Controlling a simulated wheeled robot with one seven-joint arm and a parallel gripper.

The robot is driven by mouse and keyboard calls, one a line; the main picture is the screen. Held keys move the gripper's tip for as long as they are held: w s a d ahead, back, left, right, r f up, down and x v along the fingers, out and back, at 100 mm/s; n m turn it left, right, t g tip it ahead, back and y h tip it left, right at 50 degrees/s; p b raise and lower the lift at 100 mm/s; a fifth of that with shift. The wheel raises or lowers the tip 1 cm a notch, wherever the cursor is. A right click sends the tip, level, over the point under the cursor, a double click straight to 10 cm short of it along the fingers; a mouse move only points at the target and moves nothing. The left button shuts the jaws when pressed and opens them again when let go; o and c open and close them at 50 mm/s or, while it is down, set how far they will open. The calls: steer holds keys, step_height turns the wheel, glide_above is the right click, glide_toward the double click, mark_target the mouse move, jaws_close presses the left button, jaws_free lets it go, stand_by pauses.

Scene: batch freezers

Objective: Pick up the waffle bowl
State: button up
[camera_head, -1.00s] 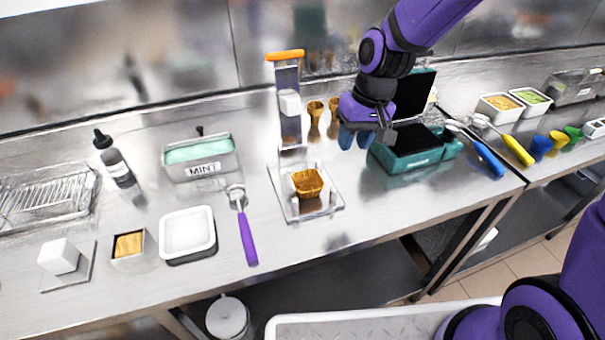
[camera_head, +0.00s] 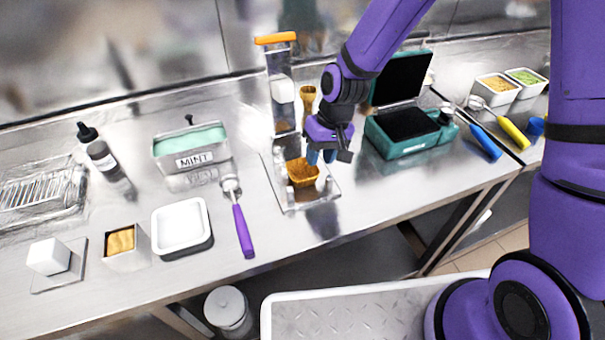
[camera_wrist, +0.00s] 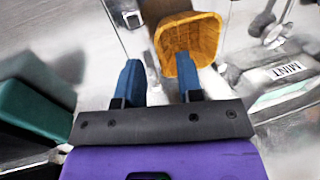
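The waffle bowl (camera_head: 302,173) is golden brown with a ribbed wall and stands on a clear stand (camera_head: 309,205) on the steel counter. My gripper (camera_head: 322,157) is just above and behind the bowl's right side in the head view. Its two blue fingers are apart with nothing between them. In the wrist view the bowl (camera_wrist: 188,36) lies ahead and to the right of the middle of my gripper (camera_wrist: 160,72). The right fingertip overlaps the bowl's edge there; I cannot tell whether it touches.
A tall dispenser with an orange top (camera_head: 276,40) stands behind the bowl, with a waffle cone (camera_head: 307,100) beside it. A teal waffle maker (camera_head: 410,135) is open at the right. A purple-handled scoop (camera_head: 243,230) and a mint tub (camera_head: 190,142) are at the left.

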mark_target(303, 174)
steer(key=shift+x, duration=2.25)
steer(key=shift+w, duration=0.2)
steer(key=shift+c, duration=0.2)
jaws_close()
